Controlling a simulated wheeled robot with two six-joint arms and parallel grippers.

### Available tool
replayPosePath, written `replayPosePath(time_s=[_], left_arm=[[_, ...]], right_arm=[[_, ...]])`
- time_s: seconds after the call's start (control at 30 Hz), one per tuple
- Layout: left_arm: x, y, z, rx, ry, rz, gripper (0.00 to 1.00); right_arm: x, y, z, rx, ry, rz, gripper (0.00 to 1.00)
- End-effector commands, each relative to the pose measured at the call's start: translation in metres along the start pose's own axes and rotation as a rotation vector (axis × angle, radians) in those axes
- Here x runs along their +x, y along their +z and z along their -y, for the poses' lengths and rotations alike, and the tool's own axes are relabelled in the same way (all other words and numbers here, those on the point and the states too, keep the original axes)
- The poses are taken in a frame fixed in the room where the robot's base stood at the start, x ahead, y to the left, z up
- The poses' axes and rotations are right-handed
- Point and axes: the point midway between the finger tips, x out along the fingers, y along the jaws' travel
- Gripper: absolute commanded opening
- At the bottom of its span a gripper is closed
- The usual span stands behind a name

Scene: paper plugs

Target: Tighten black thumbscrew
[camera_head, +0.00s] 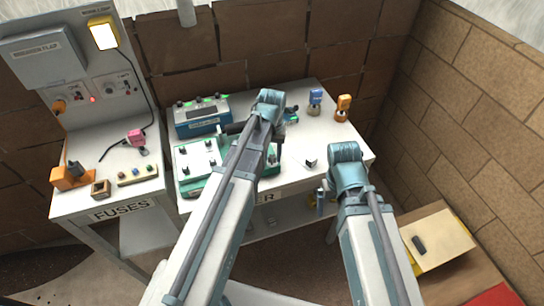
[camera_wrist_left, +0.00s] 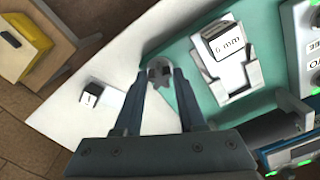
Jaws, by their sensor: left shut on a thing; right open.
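In the left wrist view, my left gripper (camera_wrist_left: 162,74) is shut on the black thumbscrew (camera_wrist_left: 160,68), a small dark head on a grey round base at the edge of a green plate (camera_wrist_left: 185,50). The fingers cover part of it. In the head view, the green-edged device (camera_head: 184,178) lies on the right-hand table, and my left arm crosses in front of it. The arm hides the left fingertips and the thumbscrew there.
A block marked "6 mm" (camera_wrist_left: 228,42) sits beside the thumbscrew. A small white block (camera_head: 311,162) lies right of the device. A blue device (camera_head: 202,118) stands behind, with blue (camera_head: 316,101) and orange (camera_head: 343,107) plugs at the back right. The fuse table (camera_head: 90,205) is at left.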

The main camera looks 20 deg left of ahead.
Motion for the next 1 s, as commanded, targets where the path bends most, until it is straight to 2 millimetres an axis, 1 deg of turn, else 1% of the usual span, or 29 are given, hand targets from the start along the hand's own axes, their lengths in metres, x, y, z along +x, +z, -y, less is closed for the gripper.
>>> replayPosePath(time_s=[0.1, 0.2, 0.3, 0.4, 0.77, 0.8, 0.87, 0.9, 1.0], left_arm=[[0.0, 0.0002, 0.0, 0.166, 0.0, 0.0, 0.0], [0.0, 0.0002, 0.0, 0.285, 0.0, 0.0, 0.0], [0.0, 0.0002, 0.0, 0.362, 0.0, 0.0, 0.0], [0.0, 0.0002, 0.0, 0.392, 0.0, 0.0, 0.0], [0.0001, 0.0002, 0.0, 0.392, 0.0, 0.0, 0.0], [0.0001, 0.0002, 0.0, 0.392, 0.0, 0.0, 0.47], [0.0001, 0.0002, 0.0, 0.392, 0.0, 0.0, 0.57], [0.0, 0.0002, 0.0, 0.392, 0.0, 0.0, 0.65], [0.0, 0.0001, 0.0, 0.391, 0.0, 0.0, 0.65]], right_arm=[[0.0, 0.0, 0.0, 0.0, 0.0, 0.0, 0.96], [0.0, 0.0, 0.0, 0.0, 0.0, 0.0, 0.96], [0.0, 0.0, 0.0, 0.0, 0.0, 0.0, 0.96], [0.0, 0.0, 0.0, 0.0, 0.0, 0.0, 0.96], [0.0001, 0.0, 0.0, 0.0, 0.0, 0.0, 0.96], [0.0001, 0.0, 0.0, 0.0, 0.0, 0.0, 0.96], [0.0001, 0.0, 0.0, 0.0, 0.0, 0.0, 0.96], [0.0, 0.0, 0.0, 0.0, 0.0, 0.0, 0.96], [0.0, 0.0, 0.0, 0.0, 0.0, 0.0, 0.96]])
